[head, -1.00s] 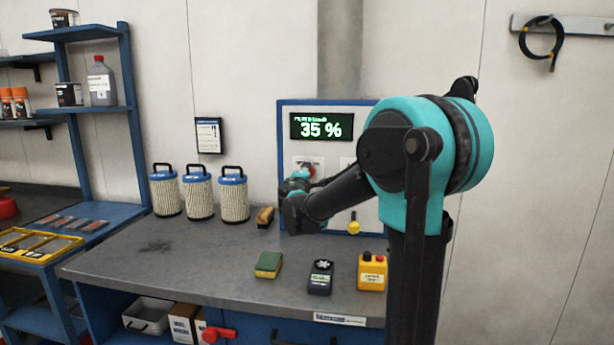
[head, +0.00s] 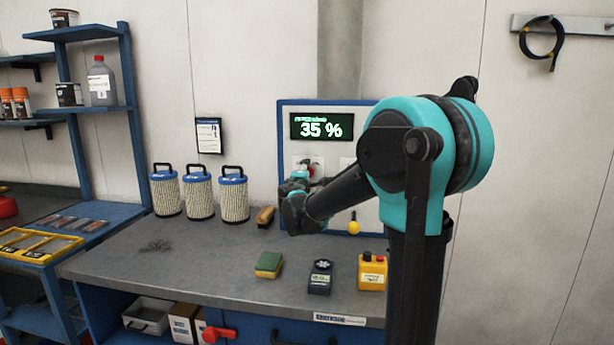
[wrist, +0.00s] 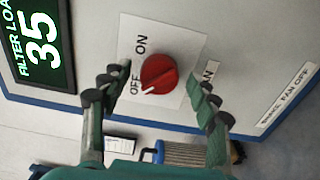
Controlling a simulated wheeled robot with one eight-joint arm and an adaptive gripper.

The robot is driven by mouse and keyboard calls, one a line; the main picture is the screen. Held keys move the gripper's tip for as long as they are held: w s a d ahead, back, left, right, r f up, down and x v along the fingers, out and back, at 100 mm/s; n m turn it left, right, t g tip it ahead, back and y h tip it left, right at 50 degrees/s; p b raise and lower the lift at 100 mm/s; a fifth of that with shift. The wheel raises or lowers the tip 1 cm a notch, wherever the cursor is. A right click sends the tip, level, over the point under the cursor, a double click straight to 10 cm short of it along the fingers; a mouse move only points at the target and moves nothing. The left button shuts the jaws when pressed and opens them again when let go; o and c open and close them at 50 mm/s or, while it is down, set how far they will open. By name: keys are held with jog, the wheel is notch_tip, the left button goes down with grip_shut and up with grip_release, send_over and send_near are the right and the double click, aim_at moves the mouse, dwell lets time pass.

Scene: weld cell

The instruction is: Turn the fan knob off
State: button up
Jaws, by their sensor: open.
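The red fan knob (wrist: 158,73) is on a white plate (wrist: 185,45) marked ON and OFF in the wrist view. Its white pointer mark is at the lower left of the knob, beside the word OFF. My gripper (wrist: 153,78) is open, with one finger on each side of the knob. Visible gaps separate the fingers from the knob in this view. In the head view my gripper (head: 303,176) is at the wall panel (head: 281,130), below the display, and hides most of the knob and its plate.
A display (head: 321,126) reads 35 %. A yellow knob (head: 354,227) hangs low on the panel. Filter canisters (head: 234,200), a brush (head: 265,217), a sponge (head: 269,265), a black meter (head: 320,278) and a yellow box (head: 372,272) stand on the bench (head: 210,265).

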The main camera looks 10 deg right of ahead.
jog(key=shift+s, duration=0.1)
jog(key=v, duration=1.1)
jog(key=shift+s, duration=0.35)
jog(key=shift+a, duration=0.15)
